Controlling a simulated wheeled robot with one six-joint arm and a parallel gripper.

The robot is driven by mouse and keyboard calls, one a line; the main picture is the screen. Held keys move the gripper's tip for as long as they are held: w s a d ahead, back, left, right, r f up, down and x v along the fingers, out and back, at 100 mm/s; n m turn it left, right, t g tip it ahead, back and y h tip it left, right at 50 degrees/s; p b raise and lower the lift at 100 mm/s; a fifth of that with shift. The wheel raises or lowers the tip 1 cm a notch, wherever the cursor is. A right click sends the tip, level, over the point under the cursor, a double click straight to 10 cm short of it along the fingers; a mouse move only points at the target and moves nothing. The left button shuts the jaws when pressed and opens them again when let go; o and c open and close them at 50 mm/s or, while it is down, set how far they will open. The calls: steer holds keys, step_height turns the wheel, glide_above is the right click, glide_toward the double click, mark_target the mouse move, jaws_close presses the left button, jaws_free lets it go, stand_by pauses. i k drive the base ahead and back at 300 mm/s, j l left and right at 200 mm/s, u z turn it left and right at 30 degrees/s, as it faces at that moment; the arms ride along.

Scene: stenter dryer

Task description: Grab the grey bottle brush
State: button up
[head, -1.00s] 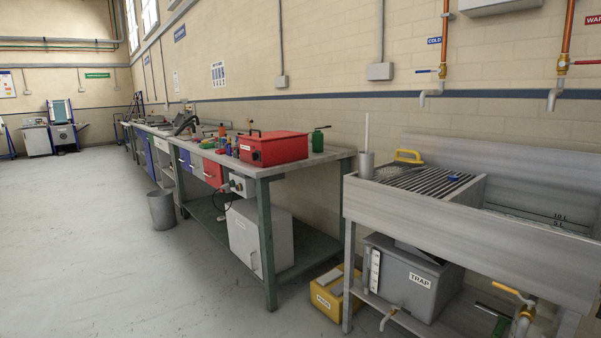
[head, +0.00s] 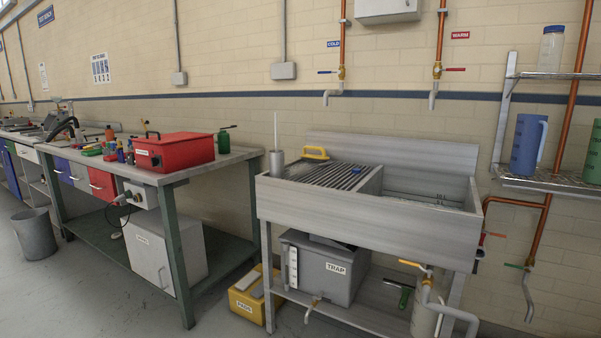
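My gripper does not show in the head view. A thin pale upright rod (head: 276,130) rises from a grey cup (head: 277,164) at the left end of the sink's ribbed drainboard (head: 325,176). It may be the handle of the grey bottle brush, but its lower end is hidden in the cup, so I cannot tell. A yellow-handled thing (head: 315,152) lies at the back of the drainboard. A small blue thing (head: 358,168) lies near the basin side.
A workbench with a red toolbox (head: 174,152) is at left. A wire shelf (head: 550,184) with jugs is at right. Open floor lies in front.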

mark_target(295, 171)
steer(key=i+j+u, duration=0.1)
steer(key=i, duration=1.3)
steer(key=i+j, duration=0.2)
steer(key=i, duration=1.15)
steer(key=j+u, duration=0.05)
